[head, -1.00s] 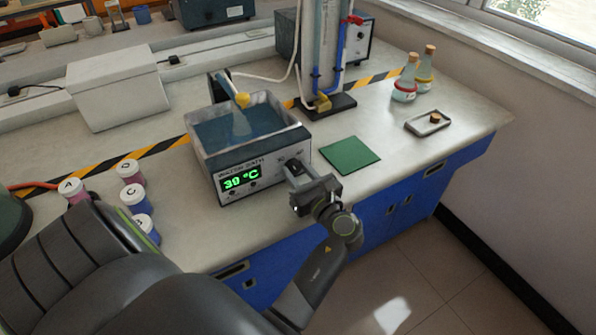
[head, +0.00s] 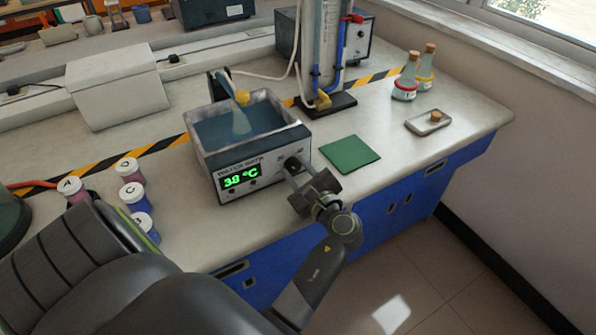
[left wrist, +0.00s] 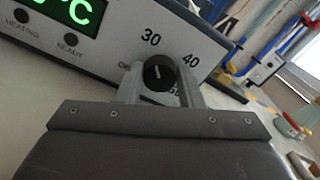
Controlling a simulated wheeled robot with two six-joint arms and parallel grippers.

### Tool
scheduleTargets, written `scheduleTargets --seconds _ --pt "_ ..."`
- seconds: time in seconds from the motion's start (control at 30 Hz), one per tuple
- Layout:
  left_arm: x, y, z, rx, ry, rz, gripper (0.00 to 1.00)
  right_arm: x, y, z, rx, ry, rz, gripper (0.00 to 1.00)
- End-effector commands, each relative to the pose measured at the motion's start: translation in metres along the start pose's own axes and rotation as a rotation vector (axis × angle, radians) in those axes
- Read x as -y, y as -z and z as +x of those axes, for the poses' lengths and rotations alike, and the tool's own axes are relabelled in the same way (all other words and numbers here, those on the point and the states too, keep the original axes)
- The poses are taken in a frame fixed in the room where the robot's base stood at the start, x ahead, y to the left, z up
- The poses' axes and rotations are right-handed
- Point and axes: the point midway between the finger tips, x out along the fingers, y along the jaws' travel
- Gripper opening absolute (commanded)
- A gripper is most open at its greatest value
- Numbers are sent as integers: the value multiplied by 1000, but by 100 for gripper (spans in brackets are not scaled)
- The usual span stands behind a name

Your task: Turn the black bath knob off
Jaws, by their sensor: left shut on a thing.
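The water bath (head: 210,168) is a grey box with an open basin of water, and its green display reads about 38 °C. The black bath knob (head: 292,163) is at the right of its front panel. In the left wrist view the knob (left wrist: 159,73) sits between my fingers, its white mark pointing roughly up, a little left, toward the 30. Labels 30 and 40 show above it; the lower labels are partly hidden. My left gripper (head: 297,172) is shut on the knob, one finger on each side (left wrist: 160,85). My right gripper is not in view.
A green mat (head: 350,154) lies right of the bath. Lidded jars (head: 132,193) stand to its left. A stand with a glass column (head: 325,102), two corked bottles (head: 406,80) and a small tray (head: 416,127) are farther right.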

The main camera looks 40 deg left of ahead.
Motion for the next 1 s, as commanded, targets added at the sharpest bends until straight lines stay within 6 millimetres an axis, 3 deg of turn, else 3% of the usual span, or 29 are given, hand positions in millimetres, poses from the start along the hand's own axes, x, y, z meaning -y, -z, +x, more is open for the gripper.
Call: scheduleTargets --seconds 0.4,0.87,0.9,1.0 --pt "-1 1 0 -1 0 -166 11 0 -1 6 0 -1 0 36" --pt "0 0 0 -1 0 -179 11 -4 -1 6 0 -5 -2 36" --pt "0 0 0 -1 0 -179 37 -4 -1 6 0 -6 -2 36" --pt "0 0 0 -1 0 -178 51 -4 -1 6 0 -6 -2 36"
